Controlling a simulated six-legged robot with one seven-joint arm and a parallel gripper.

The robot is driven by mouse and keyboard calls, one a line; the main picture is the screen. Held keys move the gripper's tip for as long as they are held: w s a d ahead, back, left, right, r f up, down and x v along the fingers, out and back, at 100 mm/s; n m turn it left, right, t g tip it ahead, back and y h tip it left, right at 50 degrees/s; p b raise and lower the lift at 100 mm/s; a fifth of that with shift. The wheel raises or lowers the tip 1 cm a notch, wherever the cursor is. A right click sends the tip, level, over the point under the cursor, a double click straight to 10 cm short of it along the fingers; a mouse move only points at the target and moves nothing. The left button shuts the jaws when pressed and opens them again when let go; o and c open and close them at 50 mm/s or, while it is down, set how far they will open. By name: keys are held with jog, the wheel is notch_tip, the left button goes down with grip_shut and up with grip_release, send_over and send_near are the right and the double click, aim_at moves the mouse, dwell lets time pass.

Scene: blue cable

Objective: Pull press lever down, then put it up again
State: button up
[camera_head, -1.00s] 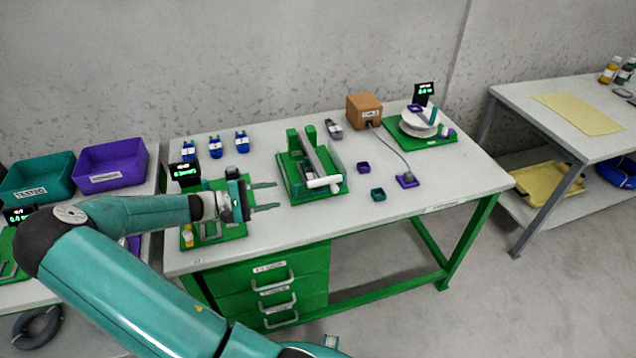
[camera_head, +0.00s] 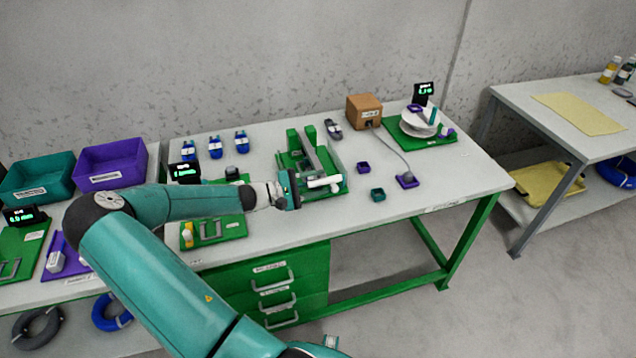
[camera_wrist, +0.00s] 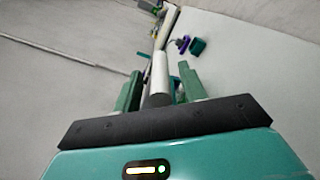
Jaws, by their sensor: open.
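The green press (camera_head: 296,158) stands on the middle of the workbench. Its lever lies low toward the front and ends in a white handle (camera_head: 324,182). My gripper (camera_head: 312,184) is at the front left of the press, pointing right, with its fingers at the handle. In the wrist view my gripper (camera_wrist: 156,92) is open, and the pale handle (camera_wrist: 158,78) runs between the two green fingers. Whether a finger touches the handle cannot be told. My wrist hides the left part of the press base.
Small purple (camera_head: 363,168) and teal (camera_head: 377,194) boxes lie right of the press. A brown box (camera_head: 364,110) with a cable and a grey tool (camera_head: 333,129) stand behind. A green board (camera_head: 213,230) lies at the left. The front right of the bench is clear.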

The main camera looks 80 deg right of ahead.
jog(key=shift+s+d, duration=0.2)
jog(key=shift+s, duration=0.05)
grip_shut()
jog(key=shift+r, duration=0.25)
